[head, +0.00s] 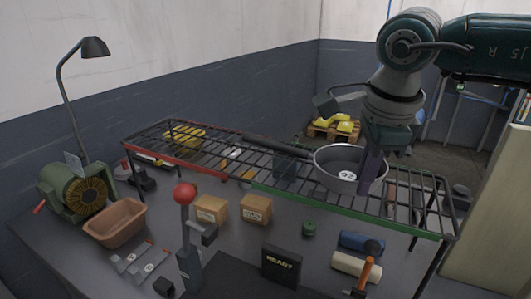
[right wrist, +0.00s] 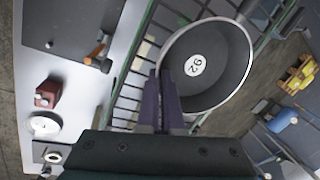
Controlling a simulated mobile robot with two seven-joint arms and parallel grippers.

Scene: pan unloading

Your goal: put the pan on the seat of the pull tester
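The pan (head: 328,158) is a dark round pan with a white label reading 92. It is at the right part of the wire rack, its long dark handle pointing left. The right wrist view shows the pan (right wrist: 228,62) from above. My right gripper (head: 370,172) points down at the pan's right wall. Its purple fingers (right wrist: 163,88) are close together with the rim between them. A red-knobbed lever (head: 185,194) stands on a grey-green body at the front, near a dark READY box (head: 282,266); these may belong to the pull tester. I cannot make out its seat. My left gripper is not in view.
The wire rack (head: 262,188) stands over the bench. Below are cardboard boxes (head: 256,209), blue (head: 361,243) and cream rolls (head: 356,266) and an orange-handled tool (head: 366,271). A clay-coloured bin (head: 115,222), green motor (head: 75,190) and lamp (head: 94,46) are at left.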

